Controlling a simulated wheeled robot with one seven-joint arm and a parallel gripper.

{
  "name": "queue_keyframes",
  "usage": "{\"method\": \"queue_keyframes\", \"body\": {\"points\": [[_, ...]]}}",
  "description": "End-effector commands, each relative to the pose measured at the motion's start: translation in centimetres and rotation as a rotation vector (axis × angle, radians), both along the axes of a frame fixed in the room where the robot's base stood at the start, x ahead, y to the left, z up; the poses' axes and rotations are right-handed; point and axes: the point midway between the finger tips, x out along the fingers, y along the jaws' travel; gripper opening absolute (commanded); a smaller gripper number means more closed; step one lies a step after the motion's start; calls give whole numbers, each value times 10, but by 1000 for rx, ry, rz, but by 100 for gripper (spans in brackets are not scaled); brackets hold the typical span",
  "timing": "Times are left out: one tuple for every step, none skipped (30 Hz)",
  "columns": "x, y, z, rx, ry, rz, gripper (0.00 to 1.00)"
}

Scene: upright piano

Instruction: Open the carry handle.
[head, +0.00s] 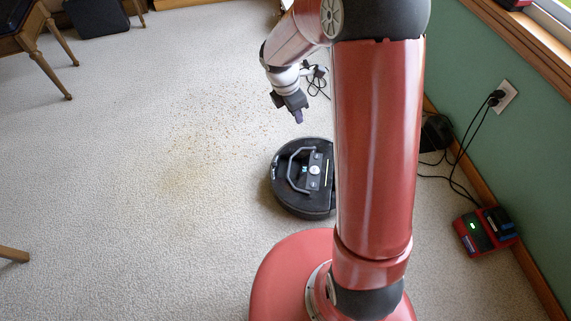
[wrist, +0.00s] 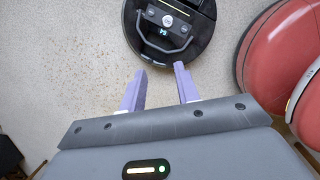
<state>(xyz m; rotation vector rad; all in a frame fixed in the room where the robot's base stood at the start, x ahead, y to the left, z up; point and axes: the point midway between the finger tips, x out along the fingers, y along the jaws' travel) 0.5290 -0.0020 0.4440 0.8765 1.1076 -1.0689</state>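A round black robot vacuum (head: 292,201) lies on the carpet, partly hidden behind my arm in the head view. Its carry handle (head: 289,170) is a grey U-shaped bar on the top, on the left side. In the wrist view the vacuum (wrist: 207,28) is at the top, with the handle (wrist: 164,50) toward my fingers. I cannot tell how far the handle is raised. My gripper (wrist: 160,69) is open and empty, its purple fingers apart. In the head view my gripper (head: 298,118) hangs beyond the vacuum, apart from it.
Brown crumbs (head: 205,135) are scattered on the carpet left of the vacuum. A red and black charger (head: 484,232) and black cables (head: 460,158) lie by the green wall at right. Wooden furniture legs (head: 50,70) stand at upper left. The carpet at left is mostly clear.

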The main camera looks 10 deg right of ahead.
Motion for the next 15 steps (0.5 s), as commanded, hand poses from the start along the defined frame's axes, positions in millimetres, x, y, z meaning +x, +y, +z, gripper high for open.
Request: {"method": "queue_keyframes", "body": {"points": [[10, 3, -43, -7, 63, 117, 32], [15, 5, -61, -10, 92, 188, 32], [21, 7, -87, -12, 130, 284, 32], [25, 9, -106, -11, 158, 352, 32], [28, 11, -123, -11, 182, 417, 32], [30, 13, -146, -7, 213, 498, 32], [32, 15, -162, -4, 234, 556, 32], [33, 17, -176, 0, 251, 608, 32], [33, 20, -194, 5, 274, 673, 32], [33, 21, -206, 10, 288, 713, 32], [33, 22, -216, 13, 300, 750, 32], [33, 24, -227, 16, 314, 791, 32], [32, 25, -234, 20, 321, 818, 32], [32, 25, -240, 22, 328, 838, 32], [32, 26, -246, 25, 334, 860, 32]]}}
